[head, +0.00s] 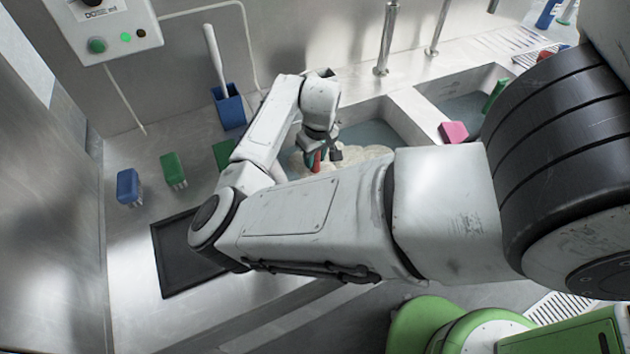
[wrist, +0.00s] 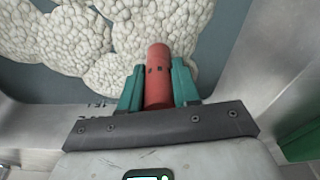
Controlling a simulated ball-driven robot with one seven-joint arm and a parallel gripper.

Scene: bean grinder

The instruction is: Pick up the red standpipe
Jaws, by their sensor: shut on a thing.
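The red standpipe (wrist: 158,75) stands between the two teal fingers of my gripper (wrist: 158,88) in the wrist view. The fingers press on it from both sides, and its lower part is hidden behind the gripper body. In the head view a small part of the red standpipe (head: 317,161) shows at my gripper (head: 321,155), over the left sink basin. Whether its far end touches anything cannot be told.
Pale foam (wrist: 125,40) floats on the water around the standpipe. A pink block (head: 453,131) sits on the right basin's edge. Blue (head: 128,187) and green (head: 173,170) brushes and a black tray (head: 178,262) lie left.

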